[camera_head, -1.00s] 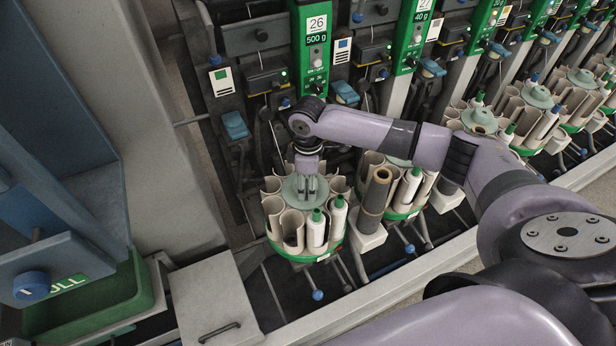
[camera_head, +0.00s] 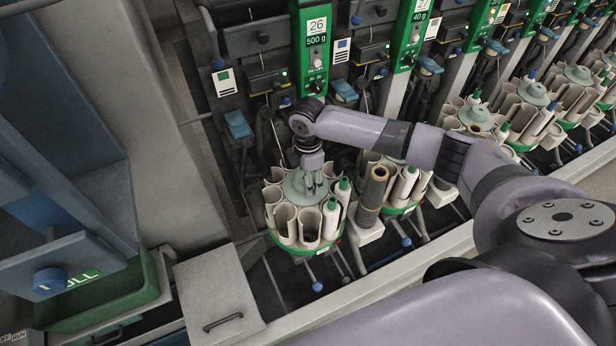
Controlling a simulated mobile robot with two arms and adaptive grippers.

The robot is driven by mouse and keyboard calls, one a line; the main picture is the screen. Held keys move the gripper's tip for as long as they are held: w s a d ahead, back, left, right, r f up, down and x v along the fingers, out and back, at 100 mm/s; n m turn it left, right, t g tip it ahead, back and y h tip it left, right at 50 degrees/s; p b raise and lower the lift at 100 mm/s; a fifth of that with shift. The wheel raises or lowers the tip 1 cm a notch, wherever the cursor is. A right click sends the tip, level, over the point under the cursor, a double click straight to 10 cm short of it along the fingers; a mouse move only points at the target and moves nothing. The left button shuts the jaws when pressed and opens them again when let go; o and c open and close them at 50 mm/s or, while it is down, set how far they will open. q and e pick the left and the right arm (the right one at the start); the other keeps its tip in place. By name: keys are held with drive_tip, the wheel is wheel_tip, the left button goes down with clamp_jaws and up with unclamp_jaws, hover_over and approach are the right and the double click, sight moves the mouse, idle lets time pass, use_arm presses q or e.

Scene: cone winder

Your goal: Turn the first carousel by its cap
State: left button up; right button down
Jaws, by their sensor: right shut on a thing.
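The first carousel (camera_head: 304,249) stands below the unit marked 26, a ring of cream pockets on a green base. Its pale green cap (camera_head: 294,187) is on top in the middle. My right gripper (camera_head: 314,188) points down onto the cap and is shut on it; the fingers hide part of the cap. Two white bobbins with green tips (camera_head: 330,222) stand in pockets at the carousel's right side. The front pockets look empty. My left gripper is not in view.
A brown tube (camera_head: 374,190) stands close to the right of the carousel, with a second carousel (camera_head: 405,188) behind it. More carousels run off to the upper right. A grey cabinet (camera_head: 218,295) and a green bin (camera_head: 105,300) are at the lower left.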

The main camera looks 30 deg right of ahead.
drive_tip(key=c, duration=0.7)
unclamp_jaws()
drive_tip(key=shift+r, duration=0.15)
wheel_tip(320, 180, up, 12)
drive_tip(key=shift+f, duration=0.1)
